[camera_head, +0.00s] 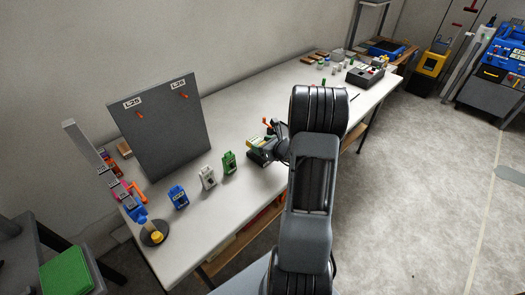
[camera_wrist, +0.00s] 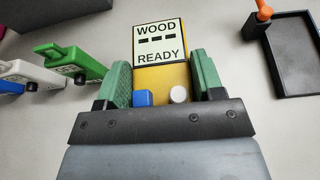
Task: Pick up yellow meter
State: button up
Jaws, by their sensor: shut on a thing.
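The yellow meter (camera_wrist: 160,77) has a white label reading "WOOD READY" and a blue and a white knob at its near end. It sits between the two green pads of my gripper (camera_wrist: 161,85), which is shut on it. In the head view the yellow meter (camera_head: 257,142) shows small beside my gripper (camera_head: 262,150) at the bench. Part of it is hidden by the gripper and arm. I cannot tell whether it touches the bench.
Green (camera_head: 229,162), white (camera_head: 208,177) and blue (camera_head: 178,196) meters stand left on the bench (camera_head: 240,110). A grey board (camera_head: 160,130) stands behind them. A black tray (camera_wrist: 297,55) with an orange-handled tool (camera_wrist: 264,11) is right of the gripper in the wrist view.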

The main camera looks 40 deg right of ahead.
jog(key=s+a+r, duration=0.2)
jog(key=s+r, duration=0.3)
jog(key=s, duration=0.1)
jog(key=s+a+r, duration=0.3)
jog(key=s+r, duration=0.1)
jog(key=s, duration=0.3)
jog(key=w+r+m+h+p, duration=0.2)
jog(key=w, duration=0.6)
jog(key=w+a+n+y+p, duration=0.1)
jog(key=w+a, duration=0.1)
jog(key=a, duration=0.6)
jog(key=w+a+n+y, duration=0.2)
jog(key=w+a, duration=0.1)
jog(key=a, duration=0.6)
jog(key=shift+w+a+y+p, duration=0.15)
jog(key=shift+w+y+p, duration=0.1)
jog(key=shift+y+p, duration=0.1)
